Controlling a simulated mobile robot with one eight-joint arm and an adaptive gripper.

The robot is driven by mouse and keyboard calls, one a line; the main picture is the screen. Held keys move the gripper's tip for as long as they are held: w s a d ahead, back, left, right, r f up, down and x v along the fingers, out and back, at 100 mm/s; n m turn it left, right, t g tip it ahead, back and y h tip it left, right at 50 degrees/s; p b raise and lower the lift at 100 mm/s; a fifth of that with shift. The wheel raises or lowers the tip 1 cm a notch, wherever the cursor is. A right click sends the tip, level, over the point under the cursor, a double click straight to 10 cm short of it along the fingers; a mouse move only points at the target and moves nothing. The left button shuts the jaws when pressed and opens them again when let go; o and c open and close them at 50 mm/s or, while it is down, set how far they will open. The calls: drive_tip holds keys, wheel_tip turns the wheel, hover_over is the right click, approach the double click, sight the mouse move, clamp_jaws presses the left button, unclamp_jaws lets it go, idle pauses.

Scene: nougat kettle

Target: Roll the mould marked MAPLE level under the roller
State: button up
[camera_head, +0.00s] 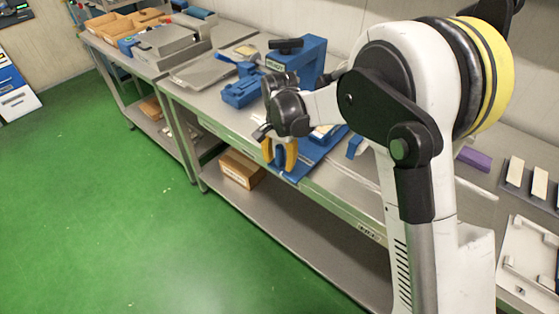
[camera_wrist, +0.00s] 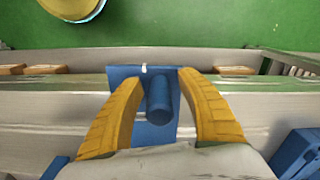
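My gripper (camera_head: 279,158) hangs over the front edge of the bench, its two orange fingers apart. In the wrist view my gripper (camera_wrist: 160,78) is open, with a blue upright cylinder (camera_wrist: 159,105) between the fingers and a gap on each side. The cylinder stands on a blue plate (camera_wrist: 125,77). A blue press-like frame (camera_head: 312,60) with a black handle on top stands behind my gripper; its small label is too small to read. I cannot make out the MAPLE marking or tell which part is the roller. My wrist hides part of this area.
A long blue strip (camera_head: 318,158) lies on the bench beside my gripper. A blue fixture (camera_head: 240,93) stands to its left. Pale bars on dark plates (camera_head: 515,172) and a purple block (camera_head: 473,159) lie at right. A cardboard box (camera_head: 241,169) sits on the lower shelf.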

wheel_tip(320, 180, up, 12)
drive_tip(key=shift+r, duration=0.1)
idle(0.5)
drive_tip(key=shift+d, duration=0.1)
drive_tip(key=s+d+r+n+t, duration=0.1)
drive_tip(key=s+d+r, duration=0.2)
drive_tip(key=d, duration=0.1)
drive_tip(key=s+d+r+t, duration=0.1)
drive_tip(key=s+d+r, duration=0.15)
drive_tip(key=d, duration=0.25)
drive_tip(key=s+d+f+n+t, duration=0.1)
drive_tip(key=s+d+n+t, duration=0.3)
drive_tip(key=s+d, duration=1)
drive_tip(key=s+t, duration=0.1)
drive_tip(key=s, duration=0.2)
drive_tip(key=shift+d, duration=0.15)
